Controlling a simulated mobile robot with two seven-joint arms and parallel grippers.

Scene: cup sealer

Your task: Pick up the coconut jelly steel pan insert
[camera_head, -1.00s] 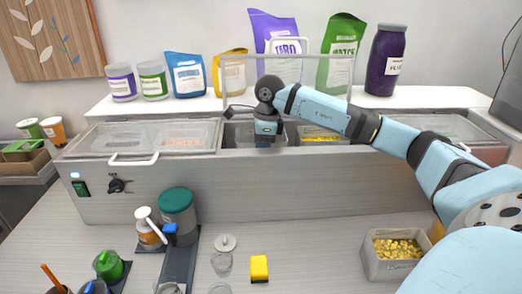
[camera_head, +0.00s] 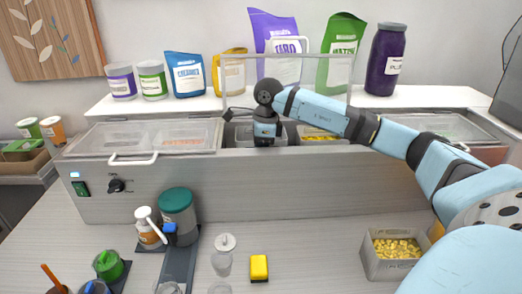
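My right arm reaches in from the right, and my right gripper (camera_head: 265,142) points down into the open well of the steel counter. A grey pan insert (camera_head: 243,134) sits in that well, right at the gripper. Its contents are mostly hidden by the gripper and the counter's front wall, and I cannot read a label on it. My fingertips are too small and hidden to show whether they grip its rim. Another insert with yellow contents (camera_head: 318,135) sits just to its right, partly under my forearm. My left gripper is out of view.
A clear lid (camera_head: 160,135) covers the left wells; a raised clear lid (camera_head: 340,70) stands behind my arm. Bags and jars line the back shelf (camera_head: 220,103). A pan of yellow cubes (camera_head: 365,258) stands at the front right. The counter between it and the yellow sponge (camera_head: 259,267) is clear.

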